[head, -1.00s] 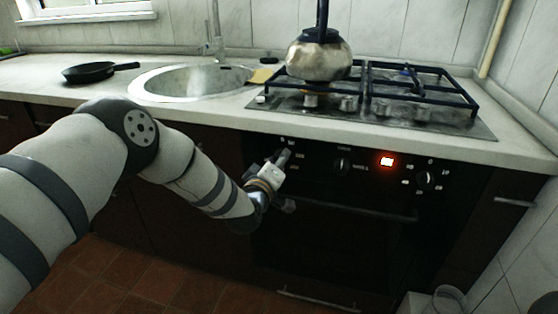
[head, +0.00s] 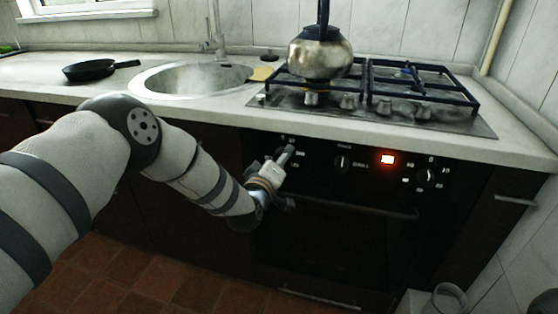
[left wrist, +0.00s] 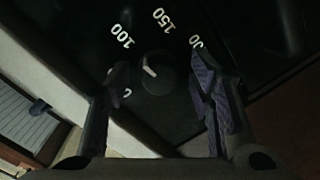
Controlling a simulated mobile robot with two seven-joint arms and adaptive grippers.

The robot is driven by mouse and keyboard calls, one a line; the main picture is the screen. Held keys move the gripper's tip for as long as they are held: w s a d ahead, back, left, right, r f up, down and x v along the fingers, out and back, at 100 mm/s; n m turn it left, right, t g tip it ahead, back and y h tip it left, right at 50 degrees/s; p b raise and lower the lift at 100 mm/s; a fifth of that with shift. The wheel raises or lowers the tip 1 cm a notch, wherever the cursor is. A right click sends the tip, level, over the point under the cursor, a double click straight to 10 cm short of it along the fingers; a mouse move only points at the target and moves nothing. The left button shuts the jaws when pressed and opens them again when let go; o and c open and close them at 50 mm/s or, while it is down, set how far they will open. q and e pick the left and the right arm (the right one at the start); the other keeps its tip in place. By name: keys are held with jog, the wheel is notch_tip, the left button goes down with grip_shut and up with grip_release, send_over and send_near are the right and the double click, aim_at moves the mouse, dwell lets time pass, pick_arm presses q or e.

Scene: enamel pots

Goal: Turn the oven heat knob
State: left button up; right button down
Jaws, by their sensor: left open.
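The oven's black front panel (head: 315,172) carries several knobs. The heat knob (left wrist: 154,72) shows in the left wrist view as a dark round dial with a white pointer line, with white 100 and 150 marks beside it. My left gripper (left wrist: 162,82) is open, one finger on each side of the knob in that view, with gaps between. Whether its fingertips reach the knob's depth is hard to tell. In the head view my left gripper (head: 287,178) is at the left end of the panel and hides this knob. My right gripper is not in view.
Other oven knobs (head: 341,161) and (head: 427,177) flank a red-lit display (head: 387,159). The oven door handle (head: 360,209) runs below. A kettle (head: 320,55) stands on the gas hob (head: 462,122) above. A glass jar (head: 448,300) is at lower right.

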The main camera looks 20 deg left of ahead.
pick_arm(q)
jog(key=s+r, duration=0.1)
jog(key=s, duration=1.1)
jog(key=shift+a+r, duration=0.1)
